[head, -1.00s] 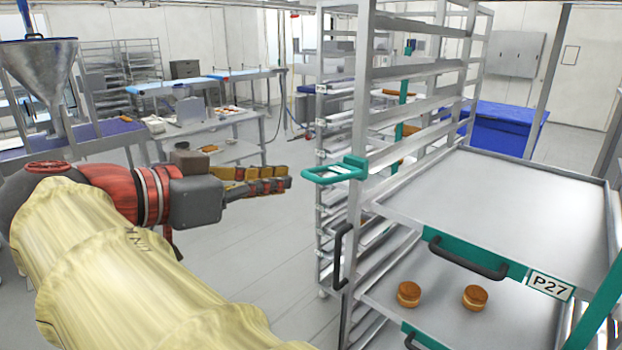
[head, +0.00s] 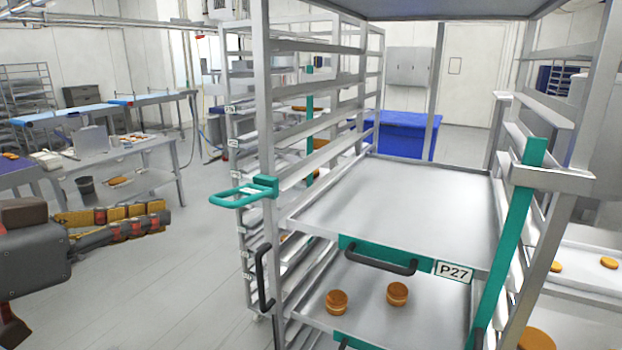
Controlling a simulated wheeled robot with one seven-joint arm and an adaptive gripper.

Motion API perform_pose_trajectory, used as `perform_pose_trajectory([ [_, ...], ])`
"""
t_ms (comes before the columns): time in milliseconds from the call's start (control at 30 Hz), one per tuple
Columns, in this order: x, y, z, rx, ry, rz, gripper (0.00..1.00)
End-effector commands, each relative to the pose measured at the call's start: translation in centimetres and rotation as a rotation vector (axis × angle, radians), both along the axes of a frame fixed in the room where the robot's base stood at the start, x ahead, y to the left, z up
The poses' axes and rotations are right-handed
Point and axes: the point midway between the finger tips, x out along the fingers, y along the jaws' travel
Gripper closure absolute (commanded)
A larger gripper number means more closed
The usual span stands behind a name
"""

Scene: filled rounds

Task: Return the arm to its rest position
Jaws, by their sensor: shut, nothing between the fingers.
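My gripper (head: 160,218) is at the left of the head view, with its yellow and dark fingers pointing right. The fingers lie together and hold nothing. It is in open air above the grey floor, left of the tray rack (head: 268,130) and apart from its teal handle (head: 240,193). Most of my arm is outside the picture.
The rack holds an empty upper tray (head: 410,205) and a lower tray with two filled rounds (head: 337,302) (head: 397,294), near the P27 label (head: 454,272). A worktable (head: 120,150) stands at the back left. Open floor (head: 190,280) lies between gripper and rack.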

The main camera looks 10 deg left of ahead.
Motion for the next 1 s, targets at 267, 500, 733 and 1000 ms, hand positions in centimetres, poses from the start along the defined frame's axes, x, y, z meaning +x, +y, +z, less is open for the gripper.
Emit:
perform_pose_trajectory([
  [267, 0.0, 3.7, -5.8, -0.327, 0.223, 0.250, 1.00],
  [500, -1.7, 3.1, -15.9, -0.622, 0.535, 0.561, 1.00],
  [733, -0.9, -5.2, -23.2, -0.688, 0.814, 0.780, 1.00],
  [1000, -1.2, -17.2, -28.4, -0.516, 0.987, 0.892, 1.00],
])
